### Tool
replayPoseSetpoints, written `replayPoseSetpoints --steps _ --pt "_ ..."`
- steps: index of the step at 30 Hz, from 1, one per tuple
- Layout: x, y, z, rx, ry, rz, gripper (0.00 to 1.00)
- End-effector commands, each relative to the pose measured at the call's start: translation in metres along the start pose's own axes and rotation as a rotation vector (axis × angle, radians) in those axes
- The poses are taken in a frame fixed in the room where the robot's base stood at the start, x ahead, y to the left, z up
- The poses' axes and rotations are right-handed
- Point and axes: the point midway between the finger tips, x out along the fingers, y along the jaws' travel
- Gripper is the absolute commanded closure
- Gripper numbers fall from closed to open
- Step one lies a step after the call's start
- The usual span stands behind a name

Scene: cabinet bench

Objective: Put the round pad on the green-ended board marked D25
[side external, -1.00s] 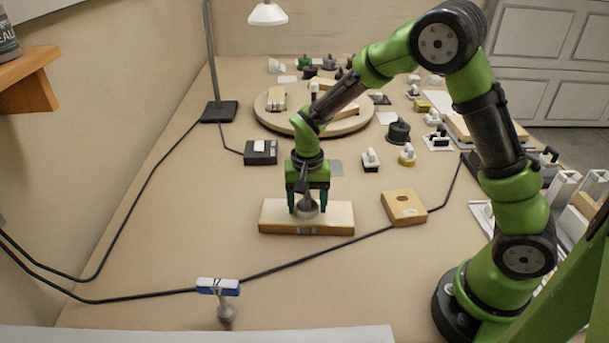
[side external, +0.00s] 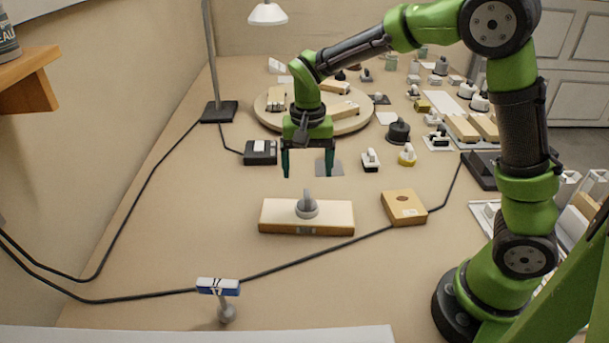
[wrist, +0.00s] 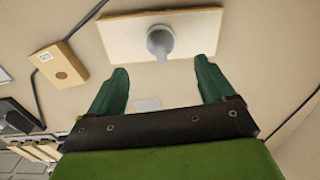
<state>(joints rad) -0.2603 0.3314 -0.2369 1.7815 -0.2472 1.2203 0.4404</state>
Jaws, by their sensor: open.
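A grey round piece with an upright grip (side external: 307,209), probably the round pad, rests near the middle of a cream-topped board (side external: 275,216) with wooden sides. A small marking shows on the board's front face, too small to read. I cannot make out green ends on this board. My gripper (side external: 308,172) is open and empty, above and apart from the round piece. In the wrist view my gripper (wrist: 160,72) has its fingers spread, with the round piece (wrist: 160,42) on the board (wrist: 115,35) beyond the fingertips.
A small wooden box (side external: 404,207) lies right of the board. A round turntable (side external: 360,124) carrying several blocks stands behind. A blue-and-white sign on a stand (side external: 218,287) is in front. A black cable (side external: 290,257) crosses the table. Several knobbed pieces crowd the back right.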

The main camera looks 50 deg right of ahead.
Motion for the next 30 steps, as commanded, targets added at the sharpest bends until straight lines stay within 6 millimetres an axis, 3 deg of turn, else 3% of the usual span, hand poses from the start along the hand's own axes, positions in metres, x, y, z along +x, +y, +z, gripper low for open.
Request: replayPoseSetpoints --steps 6,10,15,19,24,30 --pt "-0.022 0.002 0.001 -0.005 0.003 -0.011 0.18" --pt "-0.043 0.013 0.012 -0.040 0.016 -0.079 0.18" --pt "-0.083 0.044 0.044 -0.150 0.088 -0.245 0.18" --pt "-0.103 0.071 0.074 -0.245 0.183 -0.358 0.18" --pt "-0.111 0.098 0.105 -0.349 0.323 -0.450 0.18" --pt "-0.108 0.114 0.122 -0.409 0.423 -0.486 0.18"
